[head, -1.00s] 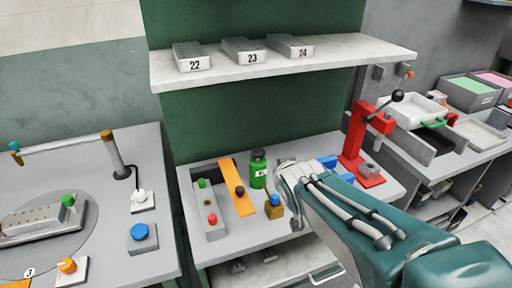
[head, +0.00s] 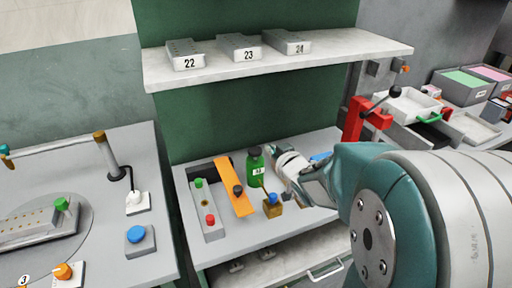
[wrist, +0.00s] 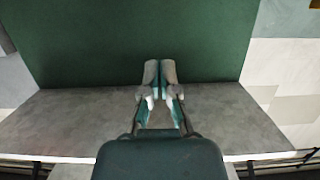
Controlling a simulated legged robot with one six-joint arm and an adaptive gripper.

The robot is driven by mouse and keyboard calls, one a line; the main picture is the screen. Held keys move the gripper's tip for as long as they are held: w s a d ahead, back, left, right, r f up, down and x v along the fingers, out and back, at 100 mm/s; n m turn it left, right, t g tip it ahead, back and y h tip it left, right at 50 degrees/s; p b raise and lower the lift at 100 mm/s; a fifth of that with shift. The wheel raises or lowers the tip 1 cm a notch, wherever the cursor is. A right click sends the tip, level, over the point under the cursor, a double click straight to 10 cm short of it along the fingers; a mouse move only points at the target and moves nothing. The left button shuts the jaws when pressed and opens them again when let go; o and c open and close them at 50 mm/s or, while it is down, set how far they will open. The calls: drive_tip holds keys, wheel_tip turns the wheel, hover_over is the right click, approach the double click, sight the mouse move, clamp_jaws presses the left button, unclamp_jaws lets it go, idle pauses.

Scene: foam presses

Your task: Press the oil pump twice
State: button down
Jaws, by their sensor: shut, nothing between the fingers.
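A small amber bottle with a blue top (head: 273,204) stands on the grey bench in the head view. A green bottle with a dark cap and a white label (head: 255,165) stands just behind and left of it. I cannot tell for sure which is the oil pump. My gripper is close to the green bottle's right side in the head view, partly hidden by my arm. In the wrist view my gripper's fingers (wrist: 160,72) are together with nothing between them, in front of a green panel. Neither bottle shows in the wrist view.
An orange strip (head: 236,188) and a grey button box (head: 207,212) lie left of the bottles. A red lever press (head: 360,122) stands at right, partly behind my arm. A shelf with numbered blocks (head: 187,56) hangs above.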

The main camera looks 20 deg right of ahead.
drive_tip(key=shift+w, duration=0.1)
hover_over(258, 155)
drive_tip(key=w, duration=0.1)
wheel_tip(258, 155, down, 3)
drive_tip(key=shift+r, duration=0.2)
wheel_tip(258, 155, down, 3)
drive_tip(key=shift+s+f, duration=0.1)
drive_tip(key=shift+f, duration=0.35)
drive_tip(key=shift+f, duration=1.15)
